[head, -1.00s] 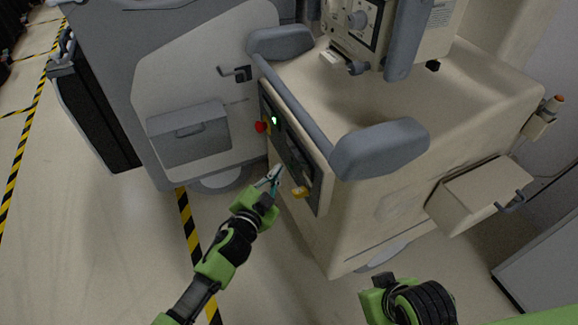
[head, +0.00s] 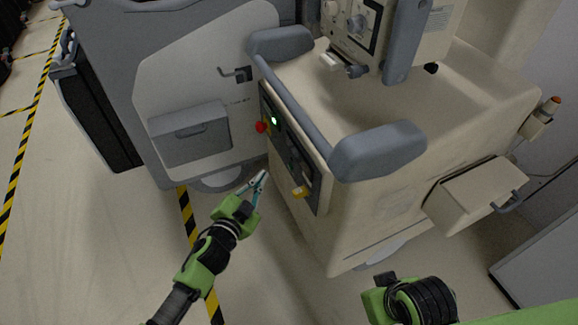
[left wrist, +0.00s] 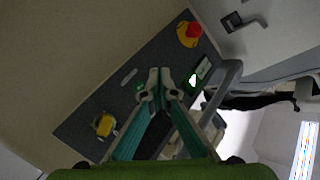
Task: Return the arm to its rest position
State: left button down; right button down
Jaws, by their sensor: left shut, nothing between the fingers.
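My left arm comes in from the lower left in the head view. Its gripper (head: 258,181) is shut and empty, in front of the cream cart (head: 380,215) and a little apart from its dark control panel (head: 290,150). In the left wrist view the shut fingertips (left wrist: 159,78) appear in front of the same panel, with a red knob (left wrist: 189,33), a yellow knob (left wrist: 104,125) and a lit green display. My right arm shows only in part at the lower right of the head view; its fingers are not visible.
A grey padded handle (head: 380,150) juts out above the panel. A grey and white cart (head: 190,85) with a box on its side stands at the left. A cream box (head: 480,193) sticks out at the right. The floor at the lower left is clear, with yellow-black tape (head: 188,215).

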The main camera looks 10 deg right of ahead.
dwell(0.5)
